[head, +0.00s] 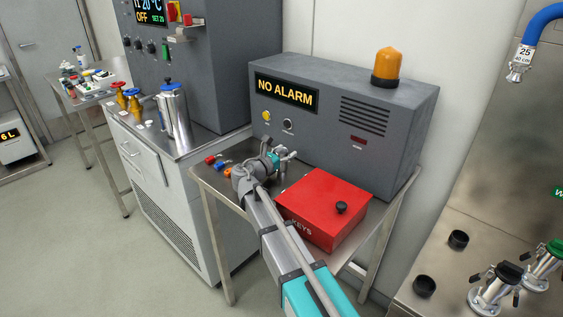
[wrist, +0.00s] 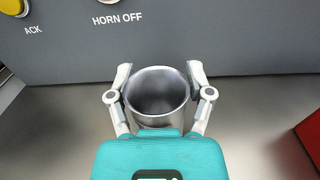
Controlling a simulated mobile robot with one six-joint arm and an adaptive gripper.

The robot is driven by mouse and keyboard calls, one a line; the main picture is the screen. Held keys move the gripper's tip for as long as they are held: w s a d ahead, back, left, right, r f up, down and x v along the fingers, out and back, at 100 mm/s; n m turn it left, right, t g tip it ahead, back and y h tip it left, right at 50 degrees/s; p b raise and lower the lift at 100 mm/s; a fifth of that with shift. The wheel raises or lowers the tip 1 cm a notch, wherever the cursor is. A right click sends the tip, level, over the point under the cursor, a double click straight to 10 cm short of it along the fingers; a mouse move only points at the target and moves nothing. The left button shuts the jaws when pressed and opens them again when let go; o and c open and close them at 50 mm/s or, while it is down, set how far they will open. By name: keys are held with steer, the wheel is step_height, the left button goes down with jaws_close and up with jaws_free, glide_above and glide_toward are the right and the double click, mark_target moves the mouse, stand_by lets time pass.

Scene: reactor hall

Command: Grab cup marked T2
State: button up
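A plain metal cup (wrist: 157,97) with an open top stands between the two fingers of my gripper (wrist: 159,82) in the wrist view. One finger lies along each side of the cup, close against its wall below the rim. I cannot tell whether they press on it or leave a thin gap. No T2 mark shows on the part of the cup in sight. In the head view my gripper (head: 281,157) is low over the steel table (head: 212,182), in front of the alarm box, and the cup is mostly hidden there.
The grey alarm box (head: 340,145) reading NO ALARM stands right behind my gripper. A red KEYS box (head: 318,205) is close on the right. Small red, blue and orange items (head: 213,160) lie to the left. A metal canister (head: 174,112) stands on the cabinet further left.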

steer(key=c, duration=0.7)
steer(key=shift+r, duration=0.1)
step_height(320, 180, up, 2)
steer(key=p, duration=0.2)
steer(key=shift+r+p, duration=0.25)
steer(key=shift+p, duration=0.15)
steer(key=shift+s+a+r+p, duration=0.3)
steer(key=shift+s+r+p, duration=1.4)
steer(key=shift+s, duration=0.6)
steer(key=shift+s+a+r+p, duration=0.35)
steer(key=shift+s+r+p, duration=1.4)
steer(key=shift+s, duration=0.6)
steer(key=shift+s+a+r+p, duration=0.3)
steer(key=shift+s+r+p, duration=1.4)
steer(key=shift+s, duration=0.6)
